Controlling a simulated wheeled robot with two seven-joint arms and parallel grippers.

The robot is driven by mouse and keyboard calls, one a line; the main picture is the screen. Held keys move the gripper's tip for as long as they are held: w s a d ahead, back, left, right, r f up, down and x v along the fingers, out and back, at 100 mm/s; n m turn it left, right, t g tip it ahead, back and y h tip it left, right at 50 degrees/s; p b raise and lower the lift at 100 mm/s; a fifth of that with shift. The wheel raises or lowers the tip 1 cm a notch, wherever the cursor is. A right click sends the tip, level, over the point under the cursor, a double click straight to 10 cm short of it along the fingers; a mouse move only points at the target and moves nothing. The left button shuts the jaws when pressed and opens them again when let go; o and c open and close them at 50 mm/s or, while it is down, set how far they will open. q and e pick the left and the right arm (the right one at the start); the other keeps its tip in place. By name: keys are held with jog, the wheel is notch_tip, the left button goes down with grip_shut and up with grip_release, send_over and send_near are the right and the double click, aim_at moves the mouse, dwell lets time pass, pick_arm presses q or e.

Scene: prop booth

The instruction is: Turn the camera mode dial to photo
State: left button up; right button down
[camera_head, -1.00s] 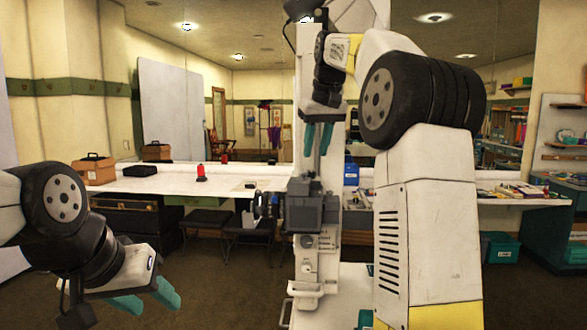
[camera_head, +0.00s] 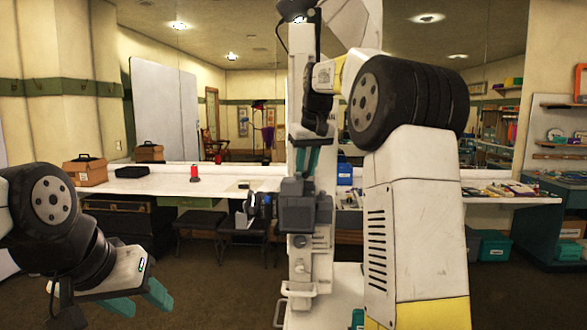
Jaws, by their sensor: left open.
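The camera (camera_head: 297,214) is a dark grey boxy body with a round black lens (camera_head: 261,206) on its left side, in the middle of the view. Its mode dial and markings are too small to make out. My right gripper (camera_head: 306,162) points down with its teal fingers just above the top of the camera. I cannot tell whether they touch it, or whether the jaws are shut on anything. My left gripper (camera_head: 138,302) is open and empty at the lower left, well away from the camera.
A long white counter (camera_head: 150,186) runs behind, with a brown case (camera_head: 86,173) and a red item (camera_head: 194,174). Black stools (camera_head: 198,222) stand before it. Teal bins (camera_head: 490,245) sit at the right. Floor at the centre left is clear.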

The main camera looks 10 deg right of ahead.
dwell(0.3)
jog(key=m, duration=0.2)
jog(key=m+h, duration=0.2)
jog(key=m, duration=0.1)
jog(key=shift+a+m, duration=0.3)
jog(key=m+h, duration=0.1)
jog(key=m, duration=0.2)
jog(key=m+g+h, duration=0.1)
jog(key=m, duration=0.1)
jog(key=shift+w+a+m+g, duration=0.2)
jog(key=shift+m+g, duration=0.1)
jog(key=shift+m, duration=0.4)
jog(key=c, duration=1.5)
grip_release()
jog(key=shift+r, duration=0.1)
